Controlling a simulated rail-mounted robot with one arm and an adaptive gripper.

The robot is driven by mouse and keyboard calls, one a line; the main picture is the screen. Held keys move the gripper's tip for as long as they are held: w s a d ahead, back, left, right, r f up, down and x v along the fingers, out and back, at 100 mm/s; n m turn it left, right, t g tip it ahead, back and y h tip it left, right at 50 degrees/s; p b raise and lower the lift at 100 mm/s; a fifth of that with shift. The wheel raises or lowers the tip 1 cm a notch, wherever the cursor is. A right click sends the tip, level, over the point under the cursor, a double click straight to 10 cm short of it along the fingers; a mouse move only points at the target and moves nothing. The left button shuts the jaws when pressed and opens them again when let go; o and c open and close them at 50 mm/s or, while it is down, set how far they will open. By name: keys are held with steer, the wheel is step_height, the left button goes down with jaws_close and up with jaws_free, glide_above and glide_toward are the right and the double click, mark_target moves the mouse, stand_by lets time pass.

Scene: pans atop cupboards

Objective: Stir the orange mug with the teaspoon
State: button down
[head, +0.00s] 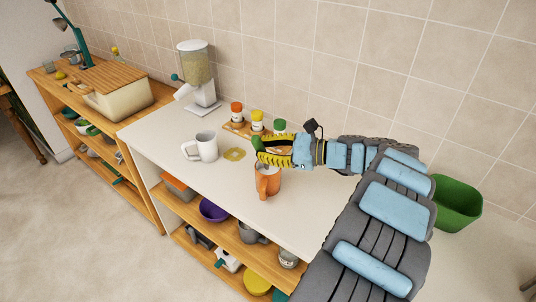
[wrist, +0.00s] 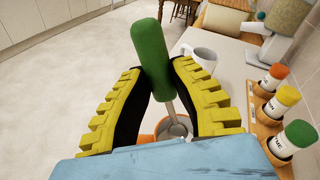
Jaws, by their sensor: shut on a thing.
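The orange mug (head: 268,183) stands on the white counter, directly below my gripper (head: 262,152). In the wrist view the mug (wrist: 145,138) is partly hidden behind the fingers. My gripper, seen in the wrist view (wrist: 155,85), is shut on the green handle of the teaspoon (wrist: 152,50). The teaspoon's metal shaft (wrist: 172,112) points down to the mug's opening, and its lower end appears to be inside. I cannot tell whether it touches the mug's wall or bottom.
Spice jars (head: 257,121) stand on a wooden rack behind, near a dispenser (head: 196,75). Shelves below hold a purple bowl (head: 213,210). The counter's front left is clear.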

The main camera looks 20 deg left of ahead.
steer(key=shift+s+a+r+p, duration=0.1)
steer(key=shift+s+r+p, duration=0.15)
steer(key=shift+r+p, duration=0.55)
steer(key=shift+s+r+p, duration=0.25)
steer(key=shift+r+p, duration=0.2)
steer(key=shift+p, duration=0.6)
step_height(320, 180, up, 5)
steer(key=p, duration=0.4)
steer(key=shift+p, duration=0.35)
steer(key=shift+f, duration=0.1)
